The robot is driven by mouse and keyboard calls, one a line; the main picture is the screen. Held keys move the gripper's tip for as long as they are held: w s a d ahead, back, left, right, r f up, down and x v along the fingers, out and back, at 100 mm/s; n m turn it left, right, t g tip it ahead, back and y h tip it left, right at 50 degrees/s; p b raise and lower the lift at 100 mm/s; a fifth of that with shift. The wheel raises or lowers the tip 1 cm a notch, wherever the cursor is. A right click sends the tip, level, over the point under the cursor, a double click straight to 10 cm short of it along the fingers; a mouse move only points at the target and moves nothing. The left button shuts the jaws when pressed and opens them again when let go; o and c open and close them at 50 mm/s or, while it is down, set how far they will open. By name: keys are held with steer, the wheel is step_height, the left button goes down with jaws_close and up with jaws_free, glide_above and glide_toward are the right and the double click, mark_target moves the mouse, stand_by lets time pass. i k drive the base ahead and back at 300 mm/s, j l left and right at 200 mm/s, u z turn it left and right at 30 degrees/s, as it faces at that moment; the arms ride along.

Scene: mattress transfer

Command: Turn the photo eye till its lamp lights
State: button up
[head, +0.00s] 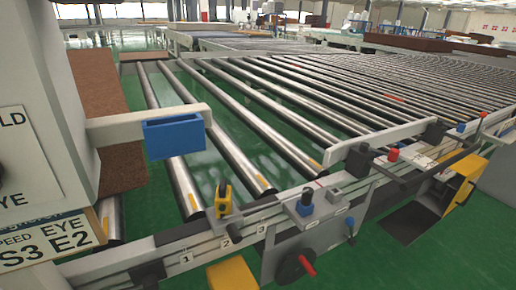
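A small yellow and black upright fitting (222,201), which looks like the photo eye, stands on the near conveyor rail above the mark 2. Its yellow fork-like top points up. I see no lit lamp on it; at this size I cannot make out a lamp. My gripper does not show in the head view.
A grey bar with a blue block (173,137) juts over the rollers. Brown board (100,92) stands at the left. Green floor (400,268) is open at the lower right.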

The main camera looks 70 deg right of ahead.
mark_target(224, 200)
steer(key=z, duration=1.4)
